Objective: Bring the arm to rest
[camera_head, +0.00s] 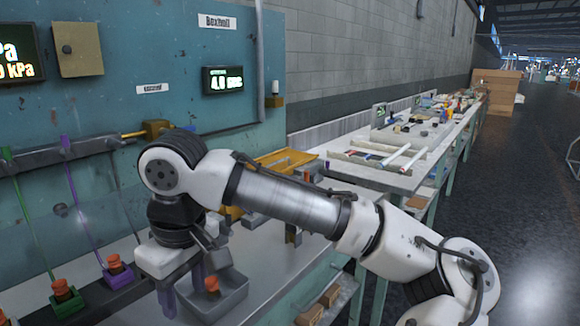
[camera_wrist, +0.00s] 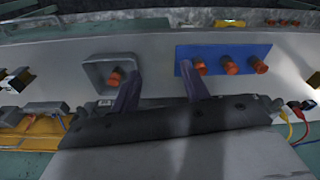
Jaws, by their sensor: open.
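My arm reaches from the lower right across the bench in the head view. It bends down at the wrist on the left. My gripper (camera_head: 182,287) points down, low over the bench, with its two purple fingers apart. In the wrist view my gripper (camera_wrist: 161,86) is open, with only pale bench surface between the fingers. A grey square tray (camera_wrist: 94,72) with an orange knob (camera_wrist: 115,77) lies by the left finger. A blue plate (camera_wrist: 222,52) with several orange knobs lies by the right finger. I cannot tell whether the fingers touch either one.
A teal panel (camera_head: 110,100) with displays stands behind the bench. A yellow tray (camera_head: 285,162) lies behind my forearm. A long table (camera_head: 400,180) with tubes and parts runs back; the floor at right is clear.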

